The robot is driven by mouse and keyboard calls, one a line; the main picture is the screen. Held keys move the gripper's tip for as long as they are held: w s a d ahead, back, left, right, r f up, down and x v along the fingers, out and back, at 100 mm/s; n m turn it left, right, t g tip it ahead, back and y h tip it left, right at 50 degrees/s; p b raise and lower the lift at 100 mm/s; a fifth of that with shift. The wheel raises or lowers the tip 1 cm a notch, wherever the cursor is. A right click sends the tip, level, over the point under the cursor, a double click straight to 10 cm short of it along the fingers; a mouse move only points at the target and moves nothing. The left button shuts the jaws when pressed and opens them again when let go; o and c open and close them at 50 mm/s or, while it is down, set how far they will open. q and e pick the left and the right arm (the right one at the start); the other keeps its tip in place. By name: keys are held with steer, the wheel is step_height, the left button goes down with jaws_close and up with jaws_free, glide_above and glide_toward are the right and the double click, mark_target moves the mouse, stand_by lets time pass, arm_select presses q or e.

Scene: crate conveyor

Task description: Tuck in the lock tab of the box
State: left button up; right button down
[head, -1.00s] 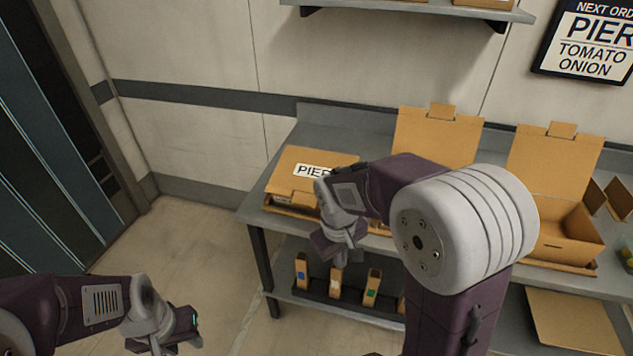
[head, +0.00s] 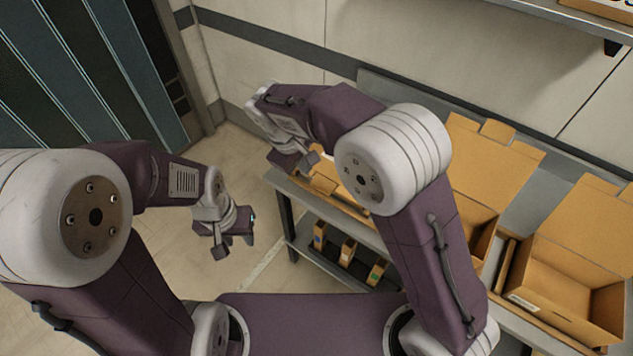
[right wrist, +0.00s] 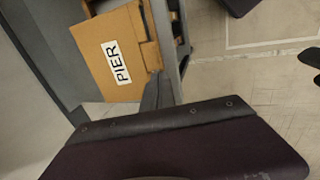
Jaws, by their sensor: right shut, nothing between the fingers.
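The PIER box (right wrist: 92,72) lies on the bench in the right wrist view, its lid down and the PIER label facing up. A small flap or tab (right wrist: 151,55) shows at its front edge; I cannot tell whether it is tucked. In the head view my right arm covers most of the box, leaving a little cardboard (head: 327,187) visible.
Two open boxes with raised lids stand further right on the bench, one in the middle (head: 490,165) and one at the right (head: 570,285). Several small cartons (head: 347,252) stand on the lower shelf. The floor (head: 185,262) left of the bench is clear.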

steer(key=p, duration=0.2)
glide_toward(318, 188)
steer(key=x, duration=0.5)
steer(key=shift+x, duration=0.9)
steer(key=shift+a, duration=0.1)
steer(key=shift+f, duration=0.1)
